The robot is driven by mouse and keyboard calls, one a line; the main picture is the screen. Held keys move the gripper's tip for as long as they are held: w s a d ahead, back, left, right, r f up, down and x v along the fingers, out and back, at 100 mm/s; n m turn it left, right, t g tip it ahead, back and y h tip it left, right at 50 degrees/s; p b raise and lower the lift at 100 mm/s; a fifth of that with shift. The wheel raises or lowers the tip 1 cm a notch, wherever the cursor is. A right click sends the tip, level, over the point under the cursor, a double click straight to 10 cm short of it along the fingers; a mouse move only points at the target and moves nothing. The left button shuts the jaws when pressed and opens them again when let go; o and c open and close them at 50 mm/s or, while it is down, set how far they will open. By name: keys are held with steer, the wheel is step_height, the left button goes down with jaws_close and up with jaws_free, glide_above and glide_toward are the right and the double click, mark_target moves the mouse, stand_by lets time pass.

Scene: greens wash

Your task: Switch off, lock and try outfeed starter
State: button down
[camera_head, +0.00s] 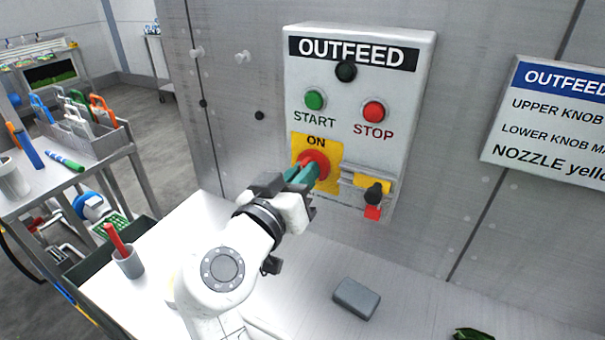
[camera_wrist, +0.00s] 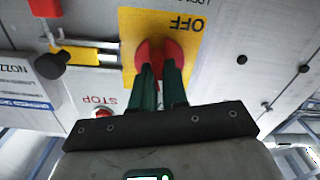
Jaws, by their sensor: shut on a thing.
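The OUTFEED starter box (camera_head: 350,110) is mounted on the metal wall, with a green START button (camera_head: 314,100) and a red STOP button (camera_head: 374,111). Below them is a red rotary switch (camera_head: 316,163) on a yellow plate; ON shows above it in the head view, and OFF is readable upside down in the wrist view. My gripper (camera_head: 303,174) has its green fingers shut on the red switch, one on each side in the wrist view (camera_wrist: 158,80). The switch handle's exact angle is hard to tell. Beside it is a slide with a black knob (camera_head: 374,193) and a red tab (camera_head: 373,212).
A grey block (camera_head: 356,297) lies on the white bench below the box. A cup with a red pen (camera_head: 129,262) stands at the left. A rack with coloured padlock-like items (camera_head: 80,122) stands on the side table. An OUTFEED sign (camera_head: 548,120) hangs at right.

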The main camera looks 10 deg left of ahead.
steer(key=shift+a+f+n+p, duration=0.1)
steer(key=shift+n+p, duration=1.85)
steer(key=shift+n, duration=1.7)
steer(key=shift+a+f+n+p, duration=0.1)
steer(key=shift+n+p, duration=1.8)
steer(key=shift+n, duration=1.75)
steer(key=c, duration=1.1)
jaws_free()
steer(key=shift+c, duration=0.2)
steer(key=b+v, duration=0.2)
steer(key=v, duration=0.8)
steer(key=shift+s, duration=0.35)
steer(key=shift+a, duration=0.2)
